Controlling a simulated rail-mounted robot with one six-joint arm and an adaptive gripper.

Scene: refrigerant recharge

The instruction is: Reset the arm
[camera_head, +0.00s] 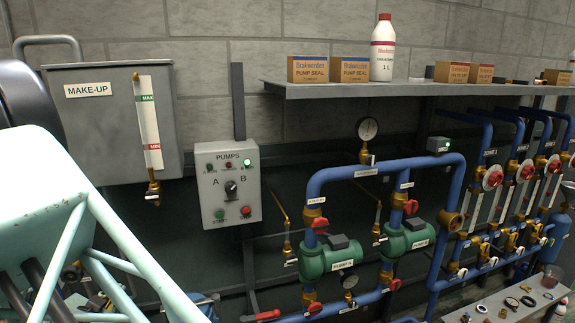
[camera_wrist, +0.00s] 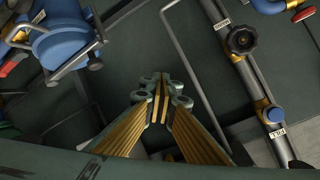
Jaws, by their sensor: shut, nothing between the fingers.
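My gripper (camera_wrist: 161,98) shows in the wrist view, near the middle. Its gold fingers with grey joints come together, with nothing seen between them. It appears apart from the pipes and equipment around it. I cannot make out my gripper in the head view, where a large pale frame covers the left foreground.
In the wrist view, a blue device (camera_wrist: 66,46) is at upper left and a pipe with a black handwheel (camera_wrist: 242,40) at right. The head view shows a pump control box (camera_head: 229,186), green pumps (camera_head: 331,257), a make-up tank (camera_head: 100,140) and a shelf (camera_head: 400,89).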

